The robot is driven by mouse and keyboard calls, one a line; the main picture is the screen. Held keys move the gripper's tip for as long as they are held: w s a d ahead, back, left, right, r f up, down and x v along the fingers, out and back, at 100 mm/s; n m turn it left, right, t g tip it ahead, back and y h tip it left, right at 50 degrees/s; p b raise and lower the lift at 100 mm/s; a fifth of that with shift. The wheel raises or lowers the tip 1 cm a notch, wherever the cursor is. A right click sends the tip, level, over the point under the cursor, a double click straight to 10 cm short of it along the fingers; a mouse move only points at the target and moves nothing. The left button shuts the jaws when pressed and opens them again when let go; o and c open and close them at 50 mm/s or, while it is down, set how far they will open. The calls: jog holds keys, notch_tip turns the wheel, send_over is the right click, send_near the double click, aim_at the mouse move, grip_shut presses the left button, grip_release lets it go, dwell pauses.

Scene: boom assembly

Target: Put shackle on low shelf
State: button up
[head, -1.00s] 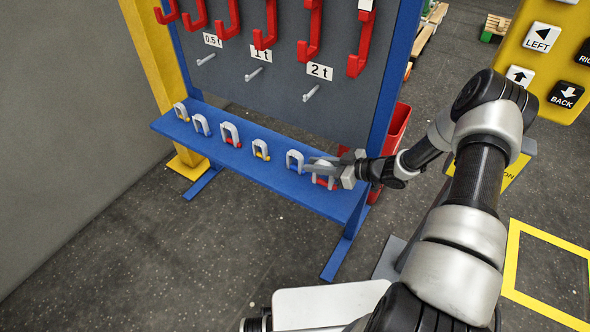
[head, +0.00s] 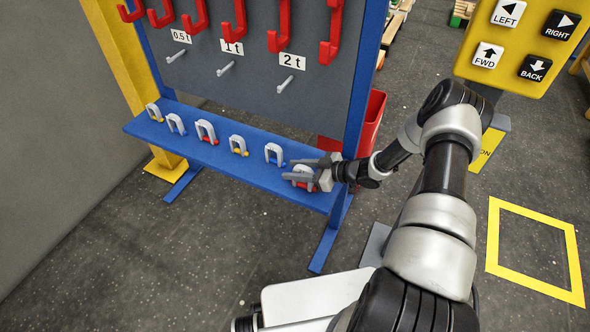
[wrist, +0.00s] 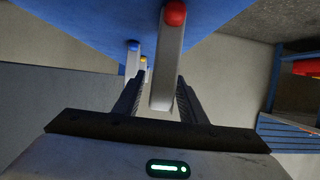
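Several grey shackles with coloured pins stand in a row on the blue low shelf (head: 235,165) in the head view. The rightmost shackle (head: 303,174), with a red pin, is at my gripper (head: 298,169). In the wrist view this grey shackle (wrist: 168,70) with its red pin end rises between the two dark fingers of my gripper (wrist: 154,90). The fingers are apart, with a gap visible on the left of the shackle. The shackle lies nearer the right finger; whether it touches is unclear. It appears to be still standing on the shelf.
Red hooks (head: 241,20) hang on the grey board above, with grey pegs labelled 0.5 t, 1 t and 2 t. A blue shackle-pin neighbour (head: 274,153) stands left of my gripper. A blue post (head: 364,90) and red bin (head: 374,120) are close on the right.

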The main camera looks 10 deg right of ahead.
aim_at(312, 170)
jog(key=p+v, duration=0.1)
jog(key=v, duration=1.1)
jog(key=shift+p, duration=0.3)
